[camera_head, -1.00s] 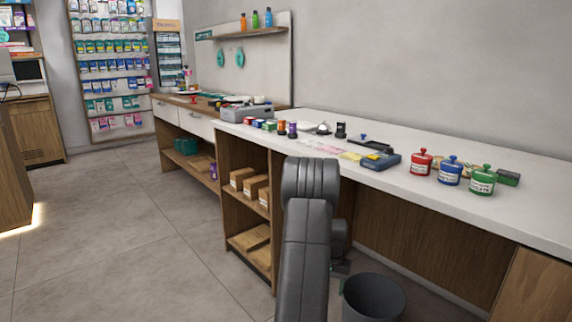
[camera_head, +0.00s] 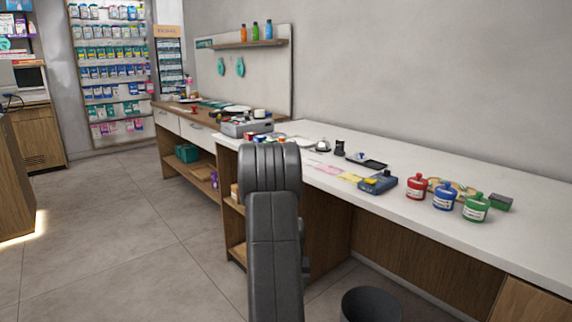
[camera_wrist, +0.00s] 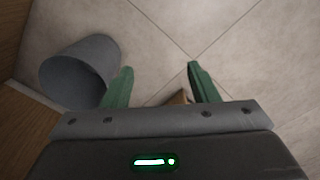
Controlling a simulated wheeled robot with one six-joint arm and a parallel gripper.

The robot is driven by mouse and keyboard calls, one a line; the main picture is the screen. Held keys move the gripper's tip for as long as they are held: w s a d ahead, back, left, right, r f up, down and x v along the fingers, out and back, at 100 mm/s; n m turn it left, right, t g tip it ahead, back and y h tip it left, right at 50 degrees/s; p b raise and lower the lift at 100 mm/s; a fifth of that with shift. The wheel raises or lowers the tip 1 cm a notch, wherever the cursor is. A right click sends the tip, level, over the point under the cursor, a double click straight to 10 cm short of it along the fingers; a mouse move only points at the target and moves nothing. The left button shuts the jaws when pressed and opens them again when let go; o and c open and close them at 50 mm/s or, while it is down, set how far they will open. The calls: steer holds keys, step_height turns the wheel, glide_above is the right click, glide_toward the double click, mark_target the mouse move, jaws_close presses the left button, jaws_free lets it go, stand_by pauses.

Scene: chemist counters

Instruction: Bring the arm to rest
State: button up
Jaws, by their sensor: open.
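My gripper (camera_wrist: 157,85) shows in the wrist view with its two green fingers spread apart and nothing between them. It points down over the tiled floor, beside a grey bin (camera_wrist: 80,72). In the head view my dark grey arm stands upright in front of the white counter and hides part of its front and shelves. The gripper itself is hidden behind the arm in that view.
The white counter (camera_head: 440,225) carries red (camera_head: 415,187), blue (camera_head: 445,196) and green (camera_head: 476,207) jars and a blue device (camera_head: 378,183). The bin also stands below the counter in the head view (camera_head: 372,304). Open floor (camera_head: 120,230) lies to the left.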

step_height(320, 180, up, 13)
steer(key=a+p, duration=0.1)
steer(key=p, duration=1)
steer(key=shift+s+a+n+p, duration=0.3)
steer(key=shift+s+p, duration=0.05)
steer(key=shift+p, duration=0.05)
steer(key=shift+s+d, duration=0.1)
